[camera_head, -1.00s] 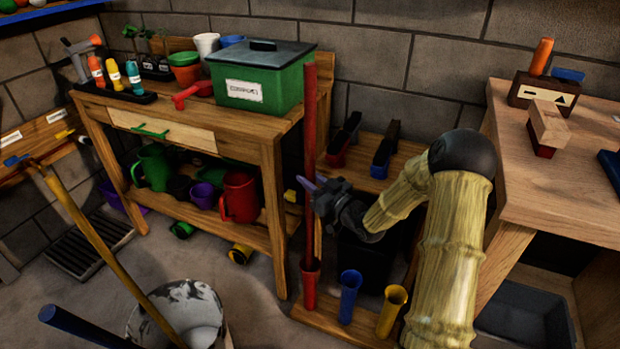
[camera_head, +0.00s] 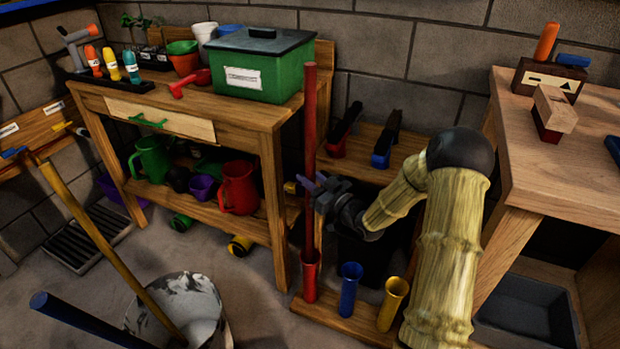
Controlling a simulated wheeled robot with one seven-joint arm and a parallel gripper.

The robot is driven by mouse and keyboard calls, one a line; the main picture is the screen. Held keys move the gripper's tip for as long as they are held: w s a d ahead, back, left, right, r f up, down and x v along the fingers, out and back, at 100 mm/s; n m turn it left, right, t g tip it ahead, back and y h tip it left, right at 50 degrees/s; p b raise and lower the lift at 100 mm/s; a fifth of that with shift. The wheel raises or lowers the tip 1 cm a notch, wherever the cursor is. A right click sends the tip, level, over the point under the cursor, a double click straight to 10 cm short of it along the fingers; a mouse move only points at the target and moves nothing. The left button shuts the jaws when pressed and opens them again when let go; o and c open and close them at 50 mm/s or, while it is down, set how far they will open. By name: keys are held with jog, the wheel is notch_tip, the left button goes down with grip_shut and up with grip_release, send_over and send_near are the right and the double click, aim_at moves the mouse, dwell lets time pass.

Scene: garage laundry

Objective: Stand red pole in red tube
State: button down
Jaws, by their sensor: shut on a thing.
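The red pole (camera_head: 310,120) stands upright in front of the workbench's right end. Its lower end meets the flared mouth of the red tube (camera_head: 310,283) and appears to be inside it; how deep it goes I cannot tell. My gripper (camera_head: 318,189) is shut on the red pole at about its middle, reaching in from the right. The fingertips are partly hidden by the gripper body and the pole.
A blue tube (camera_head: 348,290) and a yellow tube (camera_head: 392,303) stand right of the red one on a wooden base. A green box (camera_head: 262,68) on the workbench is close to the pole's upper part. A bucket (camera_head: 185,310) with poles stands at lower left.

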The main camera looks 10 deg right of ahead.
aim_at(310, 209)
notch_tip(310, 209, down, 11)
jog(key=b, duration=0.8)
jog(key=shift+f, duration=0.2)
jog(key=c, duration=1.1)
grip_release()
dwell(0.3)
jog(key=p+v, duration=0.2)
jog(key=v, duration=0.5)
jog(key=shift+s+d+p, duration=0.15)
jog(key=shift+s+p, duration=0.05)
jog(key=shift+p, duration=0.15)
dwell(0.7)
